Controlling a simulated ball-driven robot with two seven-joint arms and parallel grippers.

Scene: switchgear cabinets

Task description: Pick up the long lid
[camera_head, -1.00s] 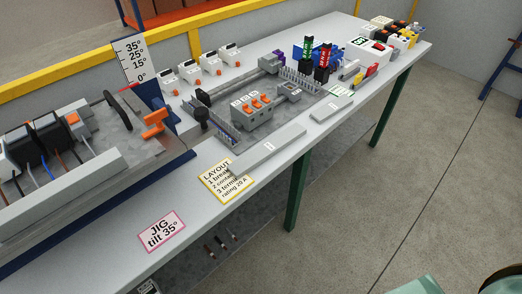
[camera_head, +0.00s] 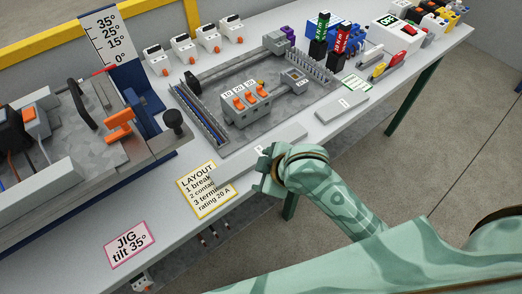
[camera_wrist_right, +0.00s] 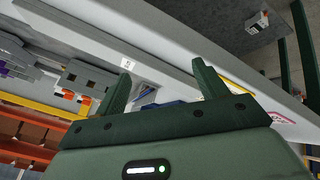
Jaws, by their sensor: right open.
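The long lid (camera_head: 288,136) is a flat, light grey strip lying along the front edge of the bench, with a small white label near its middle. My right gripper (camera_head: 262,171) is at the bench's front edge beside the middle of the lid and hides part of it. In the right wrist view, the gripper (camera_wrist_right: 163,80) is open, and the labelled part of the lid (camera_wrist_right: 127,64) shows near its fingers. I see nothing gripped. I cannot tell whether the fingers touch the lid. My left gripper is not in view.
A shorter lid (camera_head: 342,106) lies to the right. Behind the long lid is a mounting plate with breakers (camera_head: 246,103) and slotted ducts. The yellow-edged layout card (camera_head: 206,190) lies by the lid's left end. A tilted jig (camera_head: 110,150) stands at left.

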